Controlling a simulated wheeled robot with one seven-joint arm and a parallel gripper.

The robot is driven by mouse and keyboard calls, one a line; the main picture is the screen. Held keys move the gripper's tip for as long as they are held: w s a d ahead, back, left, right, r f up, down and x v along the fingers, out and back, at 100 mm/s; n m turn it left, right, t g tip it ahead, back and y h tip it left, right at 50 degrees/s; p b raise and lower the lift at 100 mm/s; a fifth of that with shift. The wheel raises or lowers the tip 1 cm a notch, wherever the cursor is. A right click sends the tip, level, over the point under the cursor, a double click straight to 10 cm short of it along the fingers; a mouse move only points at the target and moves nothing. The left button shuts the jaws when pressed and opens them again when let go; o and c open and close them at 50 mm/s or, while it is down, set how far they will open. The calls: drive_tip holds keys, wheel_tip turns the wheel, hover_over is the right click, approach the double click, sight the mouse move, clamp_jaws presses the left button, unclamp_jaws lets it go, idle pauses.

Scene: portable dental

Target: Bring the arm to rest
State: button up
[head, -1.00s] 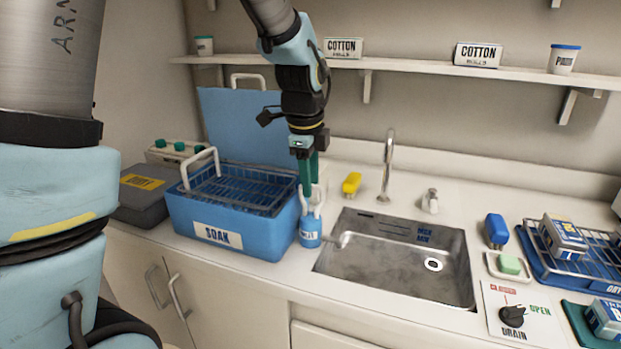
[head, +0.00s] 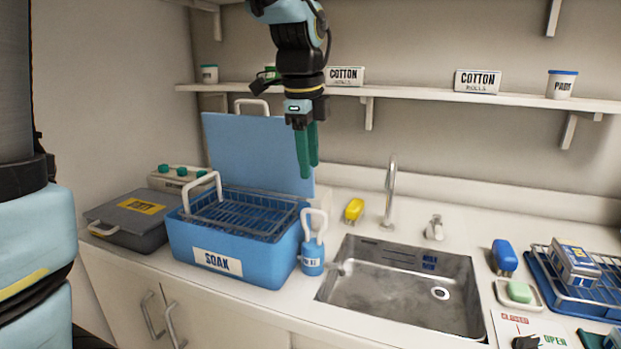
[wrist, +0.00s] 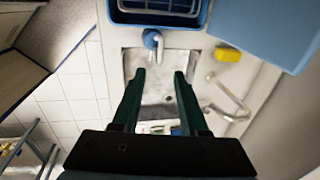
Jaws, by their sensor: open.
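My gripper (head: 307,170) hangs fingers-down in the air in the head view, above and behind the blue bottle with a white loop handle (head: 313,258). Its green fingers are empty. In the wrist view my gripper (wrist: 159,75) shows its two fingers spread apart with nothing between them. The bottle stands on the counter between the blue SOAK tub (head: 232,240) and the sink (head: 400,285), apart from the fingers. Part of my arm rises out of the top of the head view.
The tub's raised blue lid (head: 258,155) stands close behind my gripper. A shelf (head: 420,97) with cotton boxes runs along the wall. A faucet (head: 390,190), yellow brush (head: 354,210) and blue drying rack (head: 570,290) are on the counter. The air above the sink is clear.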

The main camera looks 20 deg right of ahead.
drive_tip(key=shift+r, duration=0.15)
idle(0.3)
drive_tip(key=w+a+f+n, duration=0.2)
drive_tip(key=a+f+n, duration=0.2)
drive_tip(key=a+n, duration=0.25)
drive_tip(key=w+a+f+n, duration=0.1)
drive_tip(key=a+f+n, duration=0.45)
drive_tip(key=a, duration=0.25)
drive_tip(key=s+a+f+n, duration=0.2)
drive_tip(key=a+f+n, duration=0.1)
drive_tip(key=a+n, duration=0.3)
drive_tip(key=s+a+f+n+y, duration=0.1)
drive_tip(key=s+a+f+n, duration=0.1)
drive_tip(key=a+f+n, duration=0.2)
drive_tip(key=a+n, duration=0.3)
drive_tip(key=a, duration=0.1)
drive_tip(key=shift+s+n, duration=0.3)
